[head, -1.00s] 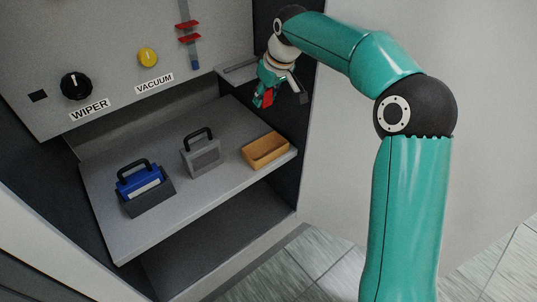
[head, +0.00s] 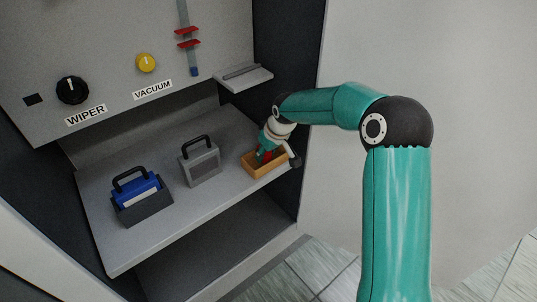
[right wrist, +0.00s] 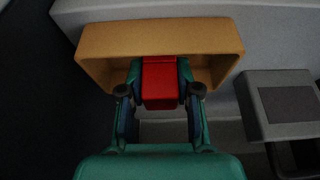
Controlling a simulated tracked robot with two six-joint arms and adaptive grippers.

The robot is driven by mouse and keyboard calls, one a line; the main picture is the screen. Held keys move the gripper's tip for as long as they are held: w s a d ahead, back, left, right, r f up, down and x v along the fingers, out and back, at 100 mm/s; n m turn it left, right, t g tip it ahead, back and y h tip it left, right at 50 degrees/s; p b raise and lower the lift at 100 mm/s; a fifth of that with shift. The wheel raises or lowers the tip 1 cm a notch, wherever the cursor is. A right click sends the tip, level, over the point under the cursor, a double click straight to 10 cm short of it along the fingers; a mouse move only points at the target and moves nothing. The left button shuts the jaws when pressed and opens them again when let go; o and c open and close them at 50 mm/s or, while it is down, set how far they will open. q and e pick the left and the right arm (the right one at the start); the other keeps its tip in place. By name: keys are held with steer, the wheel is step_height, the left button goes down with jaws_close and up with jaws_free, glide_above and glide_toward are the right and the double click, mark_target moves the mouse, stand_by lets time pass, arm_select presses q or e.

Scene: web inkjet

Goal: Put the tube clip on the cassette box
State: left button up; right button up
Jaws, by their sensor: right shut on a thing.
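My right gripper (head: 266,157) is shut on a red tube clip (right wrist: 160,83). It points down into the opening of a tan open-topped box (head: 252,172) at the right end of the shelf. In the right wrist view the clip sits between the two fingers (right wrist: 160,72), in front of the box's inside (right wrist: 105,68); I cannot tell whether it touches the box floor. Which container is the cassette box is not labelled: a blue cassette with a black handle (head: 137,186) sits in a dark grey box (head: 146,208) at left. My left gripper is not in view.
A grey handled cassette (head: 203,168) stands left of the tan box; its body also shows in the right wrist view (right wrist: 280,105).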

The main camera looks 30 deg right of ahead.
steer(key=shift+f, duration=0.5)
steer(key=shift+f, duration=0.1)
steer(key=o, duration=0.9)
steer(key=shift+o, duration=0.2)
steer(key=v, duration=1.2)
steer(key=shift+p, duration=0.4)
